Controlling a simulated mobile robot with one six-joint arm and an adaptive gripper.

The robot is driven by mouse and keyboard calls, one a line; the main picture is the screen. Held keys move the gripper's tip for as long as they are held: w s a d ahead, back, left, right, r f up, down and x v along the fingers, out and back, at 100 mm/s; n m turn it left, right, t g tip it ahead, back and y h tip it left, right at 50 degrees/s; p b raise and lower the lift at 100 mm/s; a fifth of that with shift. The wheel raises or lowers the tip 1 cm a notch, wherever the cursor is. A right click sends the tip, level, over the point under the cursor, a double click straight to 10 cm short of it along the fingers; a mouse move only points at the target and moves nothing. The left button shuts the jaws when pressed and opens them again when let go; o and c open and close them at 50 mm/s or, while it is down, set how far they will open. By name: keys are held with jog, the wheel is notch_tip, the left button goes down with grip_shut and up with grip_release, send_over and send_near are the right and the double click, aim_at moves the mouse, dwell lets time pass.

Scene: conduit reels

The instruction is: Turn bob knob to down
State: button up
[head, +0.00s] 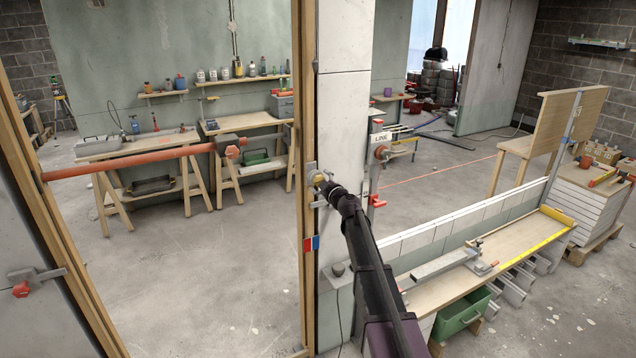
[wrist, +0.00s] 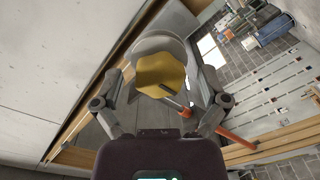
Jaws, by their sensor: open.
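A yellow lobed knob (wrist: 162,72) sits in front of a round grey plate (wrist: 160,46) in the wrist view. My gripper (wrist: 162,88) is open, with one finger on each side of the knob. I cannot tell whether the fingers touch it. In the head view my gripper (head: 325,186) is at the wall post beside the doorway, and it largely hides the knob there. A small yellow patch of the knob (head: 319,179) shows at the gripper's tip. I cannot read any position mark on the knob.
The white wall post (head: 345,120) and its wooden frame (head: 304,100) stand close to my gripper. An orange bar (head: 130,163) crosses the doorway at left. A grey box with a dark knob (head: 337,270) is lower on the post. A low bench (head: 440,290) stands at right.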

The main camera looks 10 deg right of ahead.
jog(key=c, duration=1.2)
jog(key=shift+o, duration=0.2)
jog(key=shift+a, duration=0.25)
jog(key=shift+d, duration=0.2)
